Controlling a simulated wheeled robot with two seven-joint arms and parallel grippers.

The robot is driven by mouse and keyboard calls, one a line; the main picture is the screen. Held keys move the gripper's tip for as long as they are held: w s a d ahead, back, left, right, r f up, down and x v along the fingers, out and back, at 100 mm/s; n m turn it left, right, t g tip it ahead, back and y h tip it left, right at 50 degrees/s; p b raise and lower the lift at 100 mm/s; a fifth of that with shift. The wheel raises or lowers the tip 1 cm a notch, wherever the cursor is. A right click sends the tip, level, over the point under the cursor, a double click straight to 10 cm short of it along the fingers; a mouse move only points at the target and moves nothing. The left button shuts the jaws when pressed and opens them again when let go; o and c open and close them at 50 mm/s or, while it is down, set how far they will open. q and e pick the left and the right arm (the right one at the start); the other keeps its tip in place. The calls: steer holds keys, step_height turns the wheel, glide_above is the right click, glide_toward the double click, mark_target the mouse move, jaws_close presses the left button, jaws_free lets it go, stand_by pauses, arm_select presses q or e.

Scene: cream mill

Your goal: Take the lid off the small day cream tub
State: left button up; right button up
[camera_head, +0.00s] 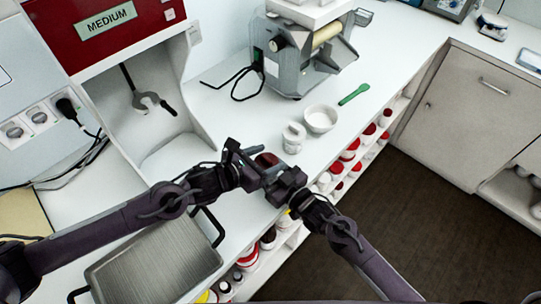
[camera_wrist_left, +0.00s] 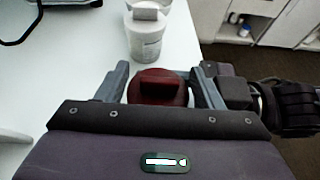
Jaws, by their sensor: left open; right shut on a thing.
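A tub with a dark red lid (camera_head: 267,159), which has a raised grip bar, is between my two grippers above the counter's front edge. In the left wrist view the red lid (camera_wrist_left: 158,88) sits between the two fingers of my left gripper (camera_wrist_left: 164,86). These fingers are open, one on each side of it, and I cannot tell whether they touch it. My left gripper (camera_head: 255,166) comes in from the left. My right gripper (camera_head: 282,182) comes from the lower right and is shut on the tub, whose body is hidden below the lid.
A white jar with a pale lid (camera_head: 293,138) and a white bowl (camera_head: 320,118) stand behind on the white counter. A green spatula (camera_head: 354,94) lies beside a grey mill (camera_head: 300,55). Shelves of red-lidded tubs (camera_head: 348,151) are under the counter. A metal tray (camera_head: 155,265) is front left.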

arm_select(q)
steer(key=shift+x, duration=1)
steer(key=shift+s+f, duration=0.1)
steer(key=c, duration=1.2)
arm_select(e)
steer(key=shift+r, duration=0.1)
steer(key=shift+w, duration=0.1)
arm_select(q)
steer(key=shift+r, duration=0.35)
arm_select(e)
steer(key=shift+d, duration=0.15)
